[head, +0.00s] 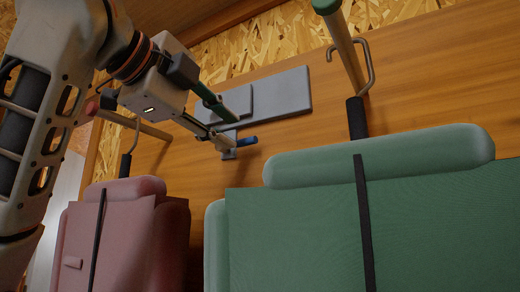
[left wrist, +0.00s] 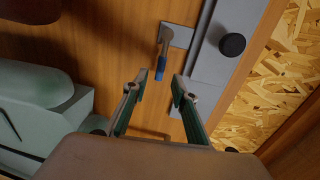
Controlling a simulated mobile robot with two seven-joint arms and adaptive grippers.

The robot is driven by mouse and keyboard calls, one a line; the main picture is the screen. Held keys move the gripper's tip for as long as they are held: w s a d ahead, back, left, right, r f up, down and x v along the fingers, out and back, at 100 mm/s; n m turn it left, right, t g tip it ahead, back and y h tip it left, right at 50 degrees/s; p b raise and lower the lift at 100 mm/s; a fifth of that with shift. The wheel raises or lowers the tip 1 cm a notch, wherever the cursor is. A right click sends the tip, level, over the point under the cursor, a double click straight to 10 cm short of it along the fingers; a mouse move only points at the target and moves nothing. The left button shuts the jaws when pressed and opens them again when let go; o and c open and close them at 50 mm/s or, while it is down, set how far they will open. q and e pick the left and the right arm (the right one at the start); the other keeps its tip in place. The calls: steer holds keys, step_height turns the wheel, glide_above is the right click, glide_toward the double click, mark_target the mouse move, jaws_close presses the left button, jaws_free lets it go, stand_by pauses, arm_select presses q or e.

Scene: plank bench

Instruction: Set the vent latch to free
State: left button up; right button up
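The vent latch is a small grey lever with a blue grip (head: 245,141) on the wooden panel, just below the grey plate. In the left wrist view, its blue grip (left wrist: 159,70) points down toward the gap between my fingertips, and its mount (left wrist: 178,36) is a small grey plate. My left gripper (head: 228,131) is open beside the latch. In the left wrist view, the gripper (left wrist: 160,79) has its fingers apart with nothing clearly between them. Whether a finger touches the grip I cannot tell. My right gripper is out of view.
A stepped grey plate (head: 285,92) is fixed to the panel; a black round knob (left wrist: 232,44) shows on it in the left wrist view. A green pack (head: 440,220) and a red pack (head: 125,235) stand below. A green-ended rod (head: 345,50) and metal hook stick out at upper right.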

mark_target(245, 140)
arm_select(q)
steer(key=shift+w+d, duration=0.2)
steer(key=shift+d, duration=0.15)
steer(key=shift+p+x, duration=1)
steer(key=shift+x, duration=2.2)
jaws_close()
